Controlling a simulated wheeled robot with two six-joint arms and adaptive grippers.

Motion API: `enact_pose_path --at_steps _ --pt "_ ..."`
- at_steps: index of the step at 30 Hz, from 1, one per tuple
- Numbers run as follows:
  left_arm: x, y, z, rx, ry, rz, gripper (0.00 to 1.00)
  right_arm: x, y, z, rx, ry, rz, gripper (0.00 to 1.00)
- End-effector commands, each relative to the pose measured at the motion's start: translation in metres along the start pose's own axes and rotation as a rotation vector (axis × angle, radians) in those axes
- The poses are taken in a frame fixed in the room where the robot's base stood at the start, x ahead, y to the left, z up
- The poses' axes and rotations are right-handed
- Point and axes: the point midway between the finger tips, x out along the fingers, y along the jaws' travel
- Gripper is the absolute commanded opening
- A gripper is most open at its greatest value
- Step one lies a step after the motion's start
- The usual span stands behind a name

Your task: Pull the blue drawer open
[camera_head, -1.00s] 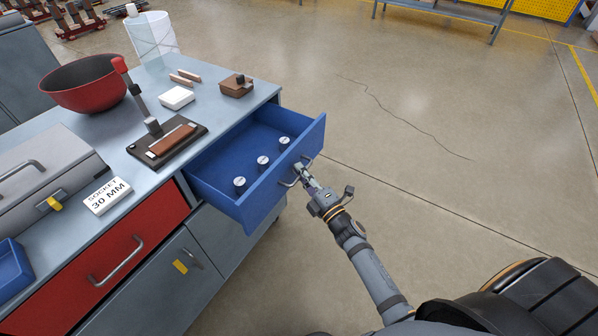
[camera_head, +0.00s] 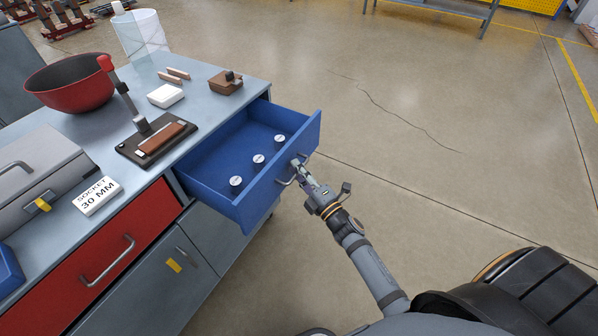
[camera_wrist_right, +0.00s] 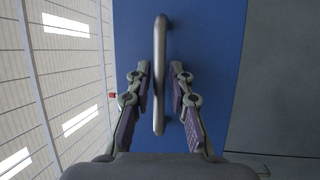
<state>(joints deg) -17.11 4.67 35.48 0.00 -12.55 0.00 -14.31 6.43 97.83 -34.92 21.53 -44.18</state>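The blue drawer (camera_head: 262,190) stands pulled well out of the cabinet, with several small dark cylinders with white tops (camera_head: 258,160) inside. Its bar handle (camera_head: 298,168) is on the front face. My right gripper (camera_head: 299,163) is at this handle. In the right wrist view, the handle (camera_wrist_right: 160,70) runs upright between the two fingers of my right gripper (camera_wrist_right: 160,85), one on each side. A gap shows between each finger and the bar, so the fingers look open around it. The blue drawer front (camera_wrist_right: 205,60) lies behind them. My left gripper is not in view.
A red drawer (camera_head: 110,255) is shut beside the blue one. The grey worktop (camera_head: 205,108) bears a red bowl (camera_head: 70,85), a clear container (camera_head: 140,35), a grey toolbox (camera_head: 40,180) and a socket label block (camera_head: 96,195). The floor right of the drawer is clear.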

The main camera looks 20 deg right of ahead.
Motion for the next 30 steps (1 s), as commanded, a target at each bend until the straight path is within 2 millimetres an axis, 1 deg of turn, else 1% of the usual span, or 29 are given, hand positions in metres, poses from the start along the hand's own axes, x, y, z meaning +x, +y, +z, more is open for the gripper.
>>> enact_pose_path --at_steps 2,5,12,15,18,22,30 --pt "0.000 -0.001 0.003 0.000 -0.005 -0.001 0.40 -0.004 -0.001 0.000 0.000 0.001 -0.001 0.20" --pt "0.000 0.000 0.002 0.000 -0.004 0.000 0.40 -0.019 -0.002 0.000 0.000 0.002 -0.004 0.20" --pt "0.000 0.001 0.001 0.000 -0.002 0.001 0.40 -0.077 -0.002 0.000 0.001 0.001 -0.006 0.20" --pt "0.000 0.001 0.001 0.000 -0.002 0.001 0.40 -0.097 -0.001 0.000 0.001 0.001 -0.004 0.20" --pt "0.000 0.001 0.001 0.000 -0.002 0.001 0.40 -0.111 -0.001 0.000 0.000 0.001 -0.004 0.20" --pt "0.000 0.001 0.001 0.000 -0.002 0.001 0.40 -0.119 0.000 0.000 -0.001 0.001 0.000 0.20" --pt "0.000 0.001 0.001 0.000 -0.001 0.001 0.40 -0.120 0.000 0.000 0.000 0.000 0.000 0.20"
